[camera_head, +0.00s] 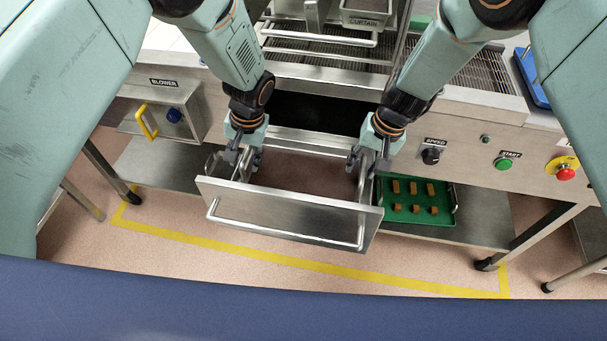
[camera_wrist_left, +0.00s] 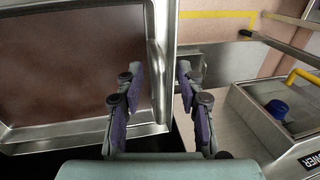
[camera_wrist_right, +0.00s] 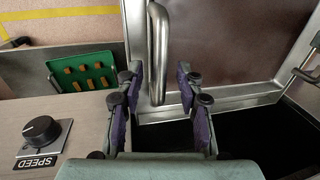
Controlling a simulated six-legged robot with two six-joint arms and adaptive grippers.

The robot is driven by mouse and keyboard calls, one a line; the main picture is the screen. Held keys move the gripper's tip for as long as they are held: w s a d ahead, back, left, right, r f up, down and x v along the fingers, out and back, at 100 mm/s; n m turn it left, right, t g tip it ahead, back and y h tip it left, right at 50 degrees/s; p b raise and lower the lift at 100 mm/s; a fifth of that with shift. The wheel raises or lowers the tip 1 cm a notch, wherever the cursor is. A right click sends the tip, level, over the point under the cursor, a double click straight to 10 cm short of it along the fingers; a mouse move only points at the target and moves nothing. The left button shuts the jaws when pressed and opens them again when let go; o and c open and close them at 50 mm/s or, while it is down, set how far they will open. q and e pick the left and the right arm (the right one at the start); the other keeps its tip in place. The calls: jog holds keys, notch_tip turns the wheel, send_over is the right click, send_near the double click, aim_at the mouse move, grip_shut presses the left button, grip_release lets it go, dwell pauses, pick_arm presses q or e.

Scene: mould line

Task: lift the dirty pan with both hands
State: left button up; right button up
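The dirty pan (camera_head: 300,172) is a metal pan with a brown, soiled inside, sitting in the pulled-out drawer under the machine. It shows at left in the left wrist view (camera_wrist_left: 70,60) and at upper right in the right wrist view (camera_wrist_right: 230,40). My left gripper (camera_head: 246,160) is open, with its fingers either side of the pan's left bar handle (camera_wrist_left: 158,80). My right gripper (camera_head: 368,165) is open, with its fingers either side of the right bar handle (camera_wrist_right: 157,55). I see gaps between handles and fingers; neither gripper is closed on its handle.
The drawer front (camera_head: 290,205) with a long bar handle stands before the pan. A green tray (camera_head: 440,213) with several brown pieces is on the shelf at right. A blower box (camera_head: 160,115) is at left; a speed knob (camera_head: 431,156) and red stop button (camera_head: 566,174) are at right.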

pick_arm(q)
jog(key=shift+w+f, duration=0.1)
jog(key=c, duration=0.5)
pick_arm(e)
jog(key=shift+w, duration=0.1)
jog(key=c, duration=0.4)
pick_arm(q)
grip_shut()
pick_arm(e)
grip_shut()
